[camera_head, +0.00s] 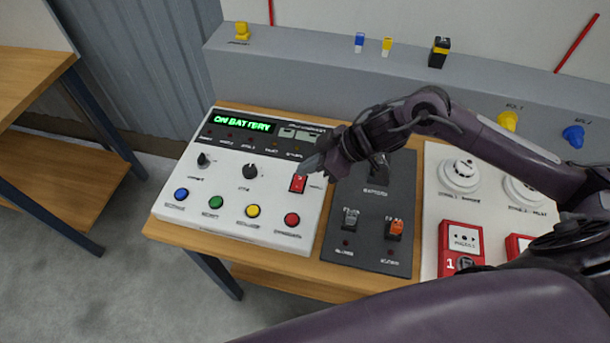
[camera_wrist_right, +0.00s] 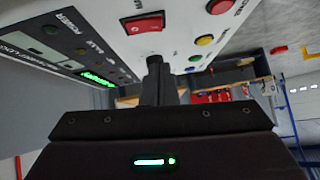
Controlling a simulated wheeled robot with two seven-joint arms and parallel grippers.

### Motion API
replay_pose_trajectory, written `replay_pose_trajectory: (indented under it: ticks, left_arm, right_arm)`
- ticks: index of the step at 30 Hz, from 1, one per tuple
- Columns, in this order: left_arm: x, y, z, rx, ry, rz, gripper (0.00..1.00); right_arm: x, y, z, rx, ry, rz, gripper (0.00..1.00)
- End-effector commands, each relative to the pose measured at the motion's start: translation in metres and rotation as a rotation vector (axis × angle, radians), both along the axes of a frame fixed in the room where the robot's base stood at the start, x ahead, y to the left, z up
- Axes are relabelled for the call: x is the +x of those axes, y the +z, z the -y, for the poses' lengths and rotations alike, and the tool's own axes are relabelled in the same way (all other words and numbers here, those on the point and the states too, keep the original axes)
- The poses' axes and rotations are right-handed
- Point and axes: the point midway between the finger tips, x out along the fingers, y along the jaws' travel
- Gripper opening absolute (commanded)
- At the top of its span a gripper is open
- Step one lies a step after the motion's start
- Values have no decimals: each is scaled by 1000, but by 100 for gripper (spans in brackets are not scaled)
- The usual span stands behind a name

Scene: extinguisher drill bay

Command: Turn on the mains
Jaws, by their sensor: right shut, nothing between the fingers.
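The white control panel (camera_head: 235,205) lies on the wooden bench and its green display (camera_head: 243,121) reads "ON BATTERY". A red rocker switch (camera_head: 298,184) sits at the panel's right side, its small label hard to read in the head view; it also shows in the right wrist view (camera_wrist_right: 145,23), with a label that seems to start "MA". My right gripper (camera_head: 310,167) is shut and empty, its tips close to the switch's upper end. In the right wrist view its tips (camera_wrist_right: 154,62) appear just below the switch; I cannot tell whether they touch. My left gripper is not in view.
Blue (camera_head: 181,194), green, yellow and red buttons line the panel's front, with black knobs (camera_head: 250,171) behind. A dark switch panel (camera_head: 372,250) with toggles stands to the right. Beyond it are white detectors (camera_head: 461,172) and red call points (camera_head: 460,245).

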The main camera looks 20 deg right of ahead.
Motion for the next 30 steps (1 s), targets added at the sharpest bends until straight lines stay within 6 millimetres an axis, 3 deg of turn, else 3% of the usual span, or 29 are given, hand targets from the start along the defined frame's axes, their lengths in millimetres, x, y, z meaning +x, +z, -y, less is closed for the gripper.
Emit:
replay_pose_trajectory:
  ticks: [2, 10, 30]
  left_arm:
    - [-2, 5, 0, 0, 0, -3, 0]
    - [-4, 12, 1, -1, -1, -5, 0]
    - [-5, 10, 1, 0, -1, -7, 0]
  right_arm:
    - [3, -9, -9, 2, 1, -3, 0]
    - [-1, -42, -9, -2, 0, -1, 0]
    - [-3, -52, -10, -30, 1, 41, 0]
